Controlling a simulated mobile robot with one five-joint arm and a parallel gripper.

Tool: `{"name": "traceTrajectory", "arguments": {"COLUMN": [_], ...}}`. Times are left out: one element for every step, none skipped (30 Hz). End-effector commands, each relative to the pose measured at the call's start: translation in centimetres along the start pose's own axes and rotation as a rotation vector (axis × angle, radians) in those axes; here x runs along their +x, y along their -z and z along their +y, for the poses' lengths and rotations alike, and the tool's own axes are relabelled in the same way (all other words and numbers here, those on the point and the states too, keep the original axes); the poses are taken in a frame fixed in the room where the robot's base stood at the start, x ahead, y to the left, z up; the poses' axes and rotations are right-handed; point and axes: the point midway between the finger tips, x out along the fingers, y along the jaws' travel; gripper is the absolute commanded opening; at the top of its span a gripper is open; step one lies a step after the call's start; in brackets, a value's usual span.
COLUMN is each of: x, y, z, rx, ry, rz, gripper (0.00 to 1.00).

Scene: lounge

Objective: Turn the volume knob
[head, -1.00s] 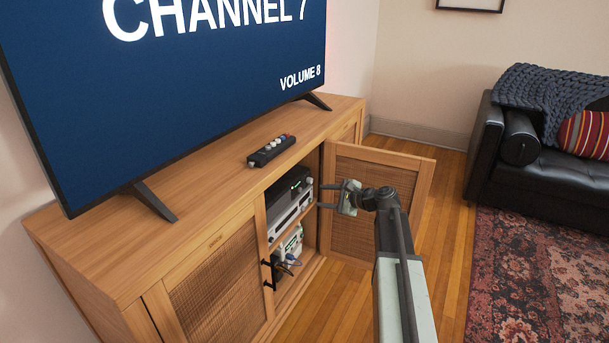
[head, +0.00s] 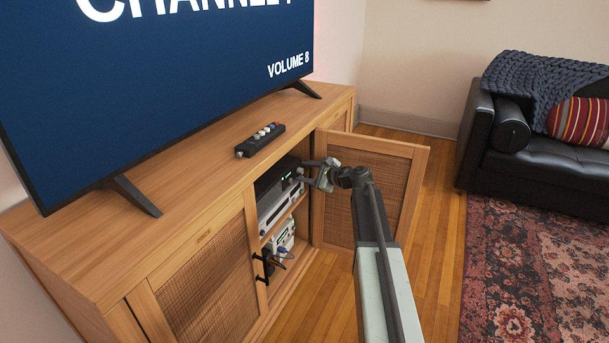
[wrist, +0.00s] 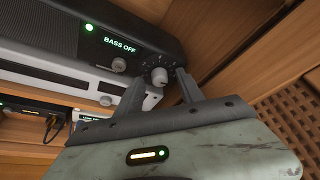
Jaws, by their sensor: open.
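A black audio unit (head: 270,181) sits on the upper shelf of the open cabinet and also shows in the wrist view (wrist: 66,31), with "BASS OFF" on its display. At its right end is a large knob (wrist: 158,77) with a ring of marks around it. A smaller knob (wrist: 119,65) is left of it. My gripper (wrist: 161,74) is open, with one finger on each side of the large knob; I cannot tell whether they touch it. In the head view my gripper (head: 303,172) reaches the unit's right end. The television (head: 170,80) reads "VOLUME 8".
The open cabinet door (head: 369,190) stands right of and behind my gripper. A silver unit (head: 280,210) lies below the black one, with plugs and cables lower down. A remote (head: 260,140) lies on the cabinet top. A black sofa (head: 540,150) and rug are at right.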

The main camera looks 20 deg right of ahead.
Motion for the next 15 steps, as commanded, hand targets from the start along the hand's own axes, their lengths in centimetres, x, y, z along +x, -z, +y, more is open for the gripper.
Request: {"name": "traceTrajectory", "arguments": {"x": [-0.03,-0.04,-0.03,-0.03,-0.03,-0.03,-0.03,-0.02,-0.02,0.43,0.30,0.23,0.20,0.19,0.18], "y": [-0.04,-0.05,-0.06,-0.06,-0.06,-0.07,-0.08,-0.08,-0.08,-0.68,-0.49,-0.39,-0.35,-0.33,-0.30], "z": [0.00,0.00,0.01,0.01,0.02,0.03,0.03,0.03,0.03,0.44,0.31,0.25,0.24,0.25,0.27], "rx": [0.000,0.000,0.000,-0.001,-0.001,-0.001,-0.001,-0.001,-0.001,-0.003,-0.002,-0.003,-0.004,-0.007,-0.011], "ry": [0.000,0.000,-0.001,-0.001,-0.001,-0.001,-0.001,-0.001,-0.001,-0.006,-0.004,-0.004,-0.003,-0.002,0.000], "rz": [0.000,0.000,0.000,0.000,0.000,0.000,-0.001,-0.001,-0.001,-0.006,-0.004,-0.004,-0.004,-0.004,-0.004], "gripper": [0.45,0.45,0.39,0.31,0.23,0.12,0.03,0.00,0.00,0.00,0.00,0.00,0.00,0.00,0.00]}}
